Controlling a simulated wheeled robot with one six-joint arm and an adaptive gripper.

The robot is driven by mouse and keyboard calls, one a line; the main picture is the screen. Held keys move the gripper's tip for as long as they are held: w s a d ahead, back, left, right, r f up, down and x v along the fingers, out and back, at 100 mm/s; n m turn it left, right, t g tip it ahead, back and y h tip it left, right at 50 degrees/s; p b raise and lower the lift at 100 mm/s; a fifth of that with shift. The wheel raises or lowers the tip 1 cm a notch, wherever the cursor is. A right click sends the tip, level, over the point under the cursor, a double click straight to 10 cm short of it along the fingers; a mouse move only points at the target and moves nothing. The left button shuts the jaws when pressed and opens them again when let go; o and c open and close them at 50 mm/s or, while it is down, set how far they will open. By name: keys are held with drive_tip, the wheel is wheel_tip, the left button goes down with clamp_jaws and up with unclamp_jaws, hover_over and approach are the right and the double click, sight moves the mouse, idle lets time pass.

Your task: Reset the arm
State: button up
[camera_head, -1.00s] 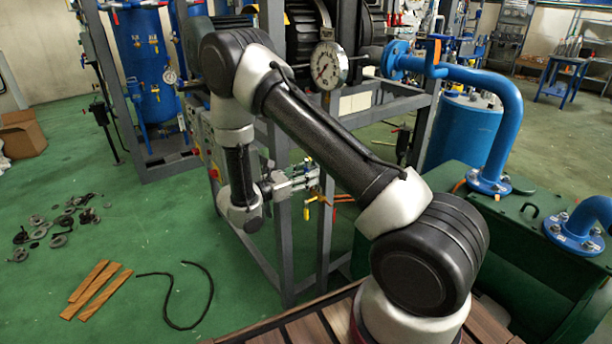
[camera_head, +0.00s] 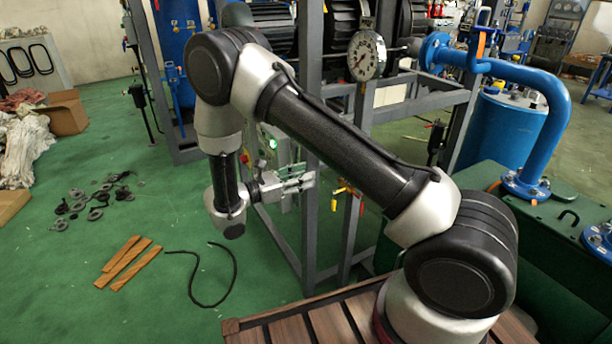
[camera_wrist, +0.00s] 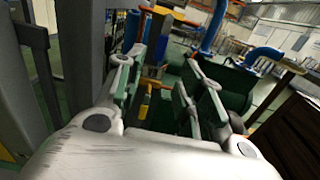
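My gripper (camera_head: 302,178) hangs at the end of my bent arm in the head view, in front of a grey metal frame post. Its two fingers point right and are apart, with nothing seen between them. The wrist view shows the same gripper (camera_wrist: 160,90) with its fingers spread left and right and an open gap between. A valve with red and yellow handles (camera_head: 342,190) lies just beyond the fingertips in the head view. I cannot tell the distance to it.
A grey frame (camera_head: 311,110) with a round pressure gauge (camera_head: 366,55) stands behind my arm. A blue pipe (camera_head: 545,130) rises from a green tank (camera_head: 560,215) at right. Wooden strips (camera_head: 128,263), a black hose (camera_head: 228,270) and small metal parts lie on the green floor.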

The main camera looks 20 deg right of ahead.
drive_tip(key=shift+f, duration=0.1)
drive_tip(key=s+d+m+g+y, duration=0.4)
drive_tip(key=s+m+g, duration=0.15)
drive_tip(key=s, duration=0.35)
drive_tip(key=s+d+r+m+t+y, duration=0.3)
drive_tip(key=s+r+m+y, duration=0.3)
drive_tip(key=s+r, duration=0.3)
drive_tip(key=s+d+r+m+t+y, duration=0.3)
drive_tip(key=s+d+r+m+y, duration=0.3)
drive_tip(key=s+r, duration=0.4)
wheel_tip(320, 180, up, 7)
drive_tip(key=shift+d+f+m+y, duration=0.25)
drive_tip(key=shift+m+y, duration=0.55)
drive_tip(key=shift+m, duration=0.45)
